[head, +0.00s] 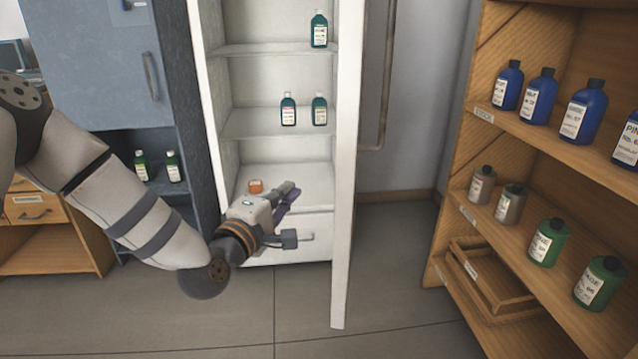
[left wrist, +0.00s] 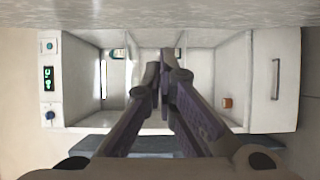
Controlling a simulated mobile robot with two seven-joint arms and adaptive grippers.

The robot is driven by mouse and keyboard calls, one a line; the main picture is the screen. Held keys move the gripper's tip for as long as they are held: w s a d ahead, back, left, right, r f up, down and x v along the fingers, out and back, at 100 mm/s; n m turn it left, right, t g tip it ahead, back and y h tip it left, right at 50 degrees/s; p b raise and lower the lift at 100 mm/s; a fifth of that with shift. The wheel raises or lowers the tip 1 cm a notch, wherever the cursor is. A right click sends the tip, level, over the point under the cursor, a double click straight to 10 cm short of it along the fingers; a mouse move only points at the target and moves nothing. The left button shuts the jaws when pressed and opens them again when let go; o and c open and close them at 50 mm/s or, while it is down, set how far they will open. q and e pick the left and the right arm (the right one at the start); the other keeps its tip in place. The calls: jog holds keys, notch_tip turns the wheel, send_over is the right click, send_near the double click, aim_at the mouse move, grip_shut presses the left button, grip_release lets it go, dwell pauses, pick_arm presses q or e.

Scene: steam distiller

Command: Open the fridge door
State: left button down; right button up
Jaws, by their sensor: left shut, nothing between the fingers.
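The white fridge (head: 205,90) stands open in the head view. Its door (head: 347,170) juts out toward me on the right and shows nearly edge-on. The shelves inside hold a few dark teal bottles (head: 319,30) and a small orange item (head: 255,186). My left gripper (head: 290,192) is in front of the fridge's lower part, left of the door, and seems apart from it. In the left wrist view its fingers (left wrist: 166,62) are together and empty, with the fridge interior behind them. The door's outer handle is hidden. My right gripper is out of view.
A blue-grey cabinet (head: 110,60) stands left of the fridge. A wooden shelf (head: 500,130) with blue, grey and green bottles stands on the right. The floor (head: 400,265) between the door and that shelf is clear. A white drawer (head: 300,222) is at the fridge's bottom.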

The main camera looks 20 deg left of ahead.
pick_arm(q)
jog(key=w+d, duration=0.3)
jog(key=w, duration=0.3)
jog(key=shift+w+d, duration=0.35)
jog(key=shift+d, duration=0.05)
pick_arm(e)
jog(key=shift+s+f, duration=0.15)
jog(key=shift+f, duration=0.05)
